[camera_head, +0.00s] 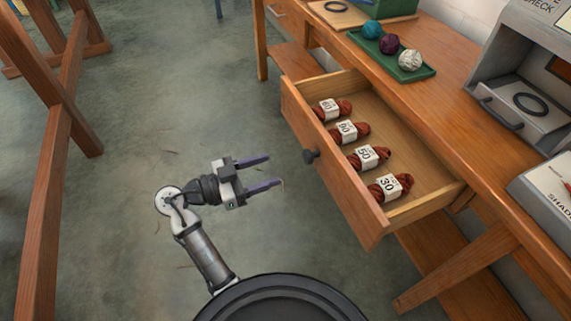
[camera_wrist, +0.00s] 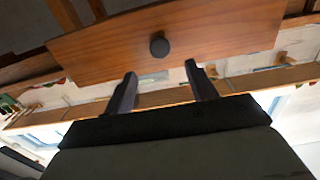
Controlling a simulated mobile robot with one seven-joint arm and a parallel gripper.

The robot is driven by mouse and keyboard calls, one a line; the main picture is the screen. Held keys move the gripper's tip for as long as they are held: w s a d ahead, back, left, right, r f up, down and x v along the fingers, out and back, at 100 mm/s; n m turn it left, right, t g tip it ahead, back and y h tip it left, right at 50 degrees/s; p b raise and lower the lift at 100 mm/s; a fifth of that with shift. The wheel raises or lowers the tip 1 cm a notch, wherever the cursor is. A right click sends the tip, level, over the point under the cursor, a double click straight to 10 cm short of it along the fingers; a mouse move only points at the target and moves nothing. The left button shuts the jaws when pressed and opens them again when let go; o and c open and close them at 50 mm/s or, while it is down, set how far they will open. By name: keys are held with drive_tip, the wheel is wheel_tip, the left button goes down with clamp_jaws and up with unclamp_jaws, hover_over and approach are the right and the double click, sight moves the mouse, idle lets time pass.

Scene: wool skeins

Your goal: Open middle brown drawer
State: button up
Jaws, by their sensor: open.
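The brown wooden drawer (camera_head: 335,168) stands pulled out from the table, with a dark round knob (camera_head: 311,156) on its front. Several reddish-brown skeins with white number labels lie inside in a row; 30 (camera_head: 389,186) is nearest and 60 (camera_head: 348,131) is farther back. My gripper (camera_head: 263,173) is open and empty in front of the drawer, to the left of the knob and apart from it. In the wrist view the drawer front (camera_wrist: 215,40) and its knob (camera_wrist: 159,46) show beyond the two spread fingers (camera_wrist: 163,90).
On the wooden table (camera_head: 440,100), a green tray (camera_head: 408,72) holds teal, purple and white yarn balls. A grey box (camera_head: 530,90) with a handle stands at the right. Another drawer (camera_head: 288,20) shows at the back. Wooden beams (camera_head: 45,200) stand at the left; floor between is clear.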

drive_tip(key=v, duration=0.4)
drive_tip(key=shift+s+a, duration=0.15)
drive_tip(key=shift+a, duration=0.2)
